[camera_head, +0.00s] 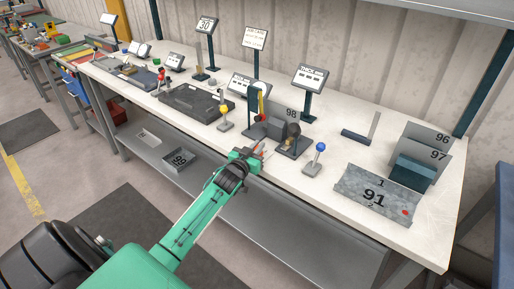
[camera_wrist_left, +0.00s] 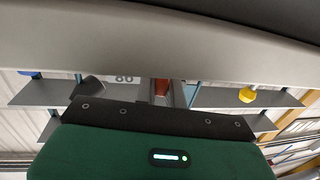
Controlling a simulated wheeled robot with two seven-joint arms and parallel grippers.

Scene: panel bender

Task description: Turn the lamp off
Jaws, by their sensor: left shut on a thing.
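No lamp can be told for sure in either view. My left gripper (camera_head: 258,152) is at the bench's front edge, between a lever with a yellow knob (camera_head: 225,109) and a lever with a blue knob (camera_head: 320,147). It is shut on a small reddish thing, mostly hidden by the fingers; a reddish patch (camera_wrist_left: 161,88) shows between the fingers in the left wrist view. The yellow knob (camera_wrist_left: 247,95) shows on the right there. A grey bent panel marked 91 (camera_head: 350,192) with a red dot lies at the right. My right gripper is not in view.
The pale bench top (camera_head: 420,232) carries a black tray (camera_head: 190,103), small sign stands (camera_head: 310,78), dark clamp-like parts (camera_head: 293,140) and grey plates marked 96 and 97 (camera_head: 428,135). A lower shelf (camera_head: 240,205) runs beneath. The floor in front is open.

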